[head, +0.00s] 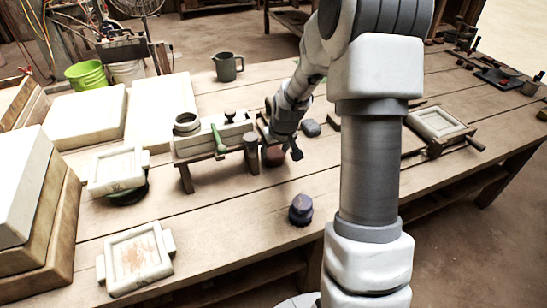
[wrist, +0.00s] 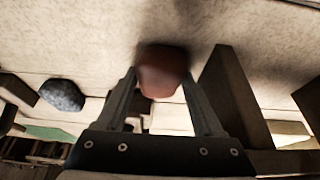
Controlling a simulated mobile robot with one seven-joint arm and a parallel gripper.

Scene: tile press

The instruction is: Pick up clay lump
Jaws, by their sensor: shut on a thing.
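The reddish-brown clay lump (head: 272,156) is beside the wooden stand on the worktable, partly hidden by my gripper (head: 284,150) in the head view. In the wrist view the lump (wrist: 163,70) sits between the two fingertips of my gripper (wrist: 160,80). The jaws are shut on it, one finger on each side. I cannot tell whether the lump touches the tabletop.
A blue-grey lump (head: 310,129) lies close to my gripper. Tile molds (head: 138,258) lie at left. The front middle tabletop is mostly clear.

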